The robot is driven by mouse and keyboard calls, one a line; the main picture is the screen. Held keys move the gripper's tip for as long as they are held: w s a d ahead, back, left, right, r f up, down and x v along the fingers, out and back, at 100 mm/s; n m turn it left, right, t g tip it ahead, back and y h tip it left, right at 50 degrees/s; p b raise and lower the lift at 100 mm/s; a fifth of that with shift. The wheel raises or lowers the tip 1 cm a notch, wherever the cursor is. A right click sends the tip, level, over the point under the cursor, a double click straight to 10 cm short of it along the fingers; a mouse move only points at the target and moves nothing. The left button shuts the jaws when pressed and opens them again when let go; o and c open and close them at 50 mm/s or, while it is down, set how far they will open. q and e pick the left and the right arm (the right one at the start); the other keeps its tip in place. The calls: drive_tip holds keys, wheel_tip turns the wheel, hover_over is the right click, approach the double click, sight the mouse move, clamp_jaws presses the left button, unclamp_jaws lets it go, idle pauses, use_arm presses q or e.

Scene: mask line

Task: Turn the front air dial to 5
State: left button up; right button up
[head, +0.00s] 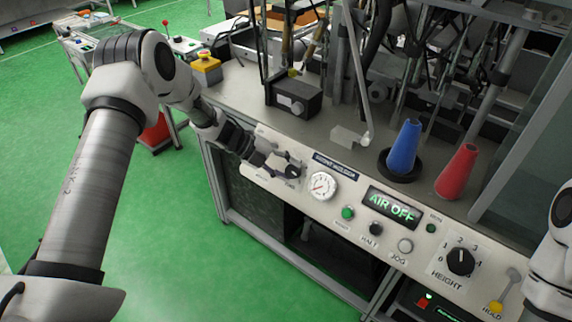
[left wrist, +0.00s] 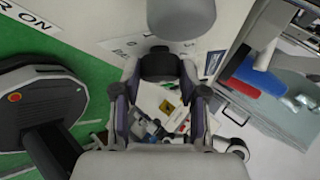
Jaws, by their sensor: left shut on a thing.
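The front panel (head: 330,212) is a long white sloped strip with controls. At its left end is a dark dial (head: 293,171) on a light plate, partly hidden by my left gripper (head: 279,166). My left gripper is shut on this dial, reaching in from the left. In the left wrist view, the two fingers (left wrist: 160,88) stand on either side with a dark rounded piece between them. The dial's numbers and pointer are too small or covered to read. My right gripper is out of view; only part of my right arm shows at the right edge.
Right of the dial are a round gauge (head: 322,186), a green button (head: 348,212), a lit "AIR OFF" display (head: 392,209) and a HEIGHT knob (head: 461,261). A black box (head: 293,98), a blue cone (head: 404,148) and a red cone (head: 457,172) stand on the bench behind.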

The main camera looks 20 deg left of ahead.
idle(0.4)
use_arm(q)
drive_tip(key=o, duration=1.1)
drive_tip(key=shift+d, duration=0.1)
drive_tip(key=v, duration=1.2)
